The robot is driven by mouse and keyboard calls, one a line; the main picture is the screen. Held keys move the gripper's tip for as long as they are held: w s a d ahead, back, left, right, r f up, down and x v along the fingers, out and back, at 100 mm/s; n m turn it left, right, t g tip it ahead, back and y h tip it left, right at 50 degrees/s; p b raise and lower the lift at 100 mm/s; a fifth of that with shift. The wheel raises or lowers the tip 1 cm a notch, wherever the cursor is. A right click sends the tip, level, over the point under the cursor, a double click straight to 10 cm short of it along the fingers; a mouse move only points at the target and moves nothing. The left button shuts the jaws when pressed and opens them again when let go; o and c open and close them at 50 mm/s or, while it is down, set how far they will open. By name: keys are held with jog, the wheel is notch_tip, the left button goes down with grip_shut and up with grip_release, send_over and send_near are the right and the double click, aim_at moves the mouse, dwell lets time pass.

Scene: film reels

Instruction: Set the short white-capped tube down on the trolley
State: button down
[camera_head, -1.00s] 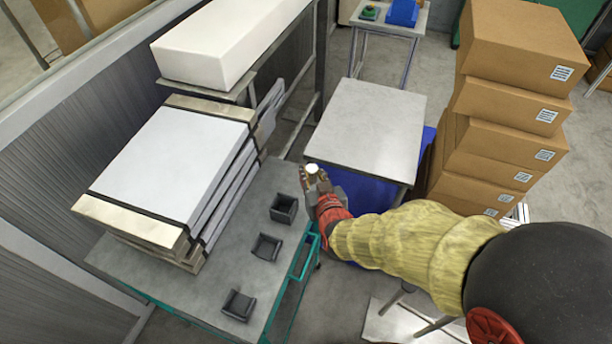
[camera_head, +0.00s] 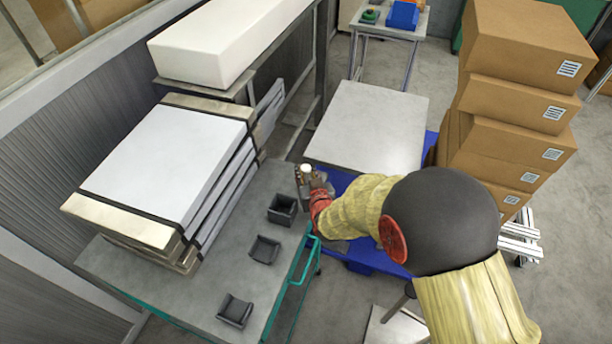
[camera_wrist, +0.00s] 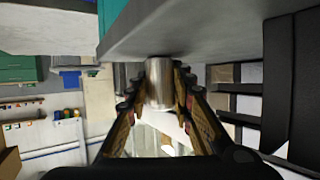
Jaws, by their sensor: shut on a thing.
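The short white-capped tube (camera_head: 306,168) is held in my gripper (camera_head: 308,178), its white cap showing on top in the head view. In the wrist view, the tube (camera_wrist: 158,84) is a silvery cylinder between the two fingers of my gripper (camera_wrist: 160,95), which is shut on it. The grey-topped trolley (camera_head: 225,272) with a teal frame and handle is at the left. My gripper is at the trolley's far right corner. I cannot tell whether the tube is over the top or just beside it.
Three small black holders (camera_head: 264,249) stand along the trolley's right side. A strapped stack of white slabs (camera_head: 165,160) fills its left. Bare trolley top lies around the holders.

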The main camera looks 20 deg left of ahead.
jog(key=shift+r, duration=0.1)
jog(key=shift+f, duration=0.2)
jog(key=c, duration=1.8)
grip_release()
jog(key=shift+r, duration=0.25)
jog(key=p+v, duration=0.2)
jog(key=v, duration=1)
jog(key=shift+d+f+p, duration=0.1)
jog(key=shift+f+p, duration=0.05)
jog(key=shift+p, duration=0.15)
